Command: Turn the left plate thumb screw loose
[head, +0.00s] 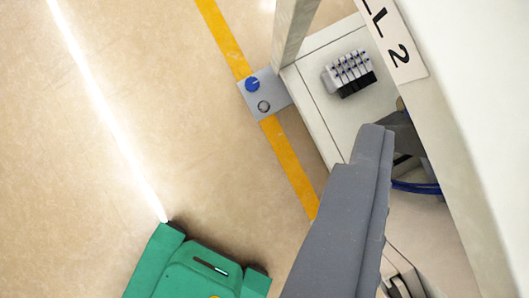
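A small grey plate (246,99) juts out from the foot of the white machine frame, over the yellow floor line. A blue round knob (252,84), which looks like the thumb screw, sits on its upper part. A dark ring (264,106) lies just below the knob on the same plate; I cannot tell whether it is a hole or a bolt head. Nothing touches the knob. Whether it is tight or loose does not show. My gripper is not in view.
Several grey-and-black valve-like blocks (351,73) sit on the white panel (318,80). A white wall labelled "LL 2" (390,35) stands at right. A large grey beam (345,215) fills the lower middle. Blue hoses (415,187) show at right.

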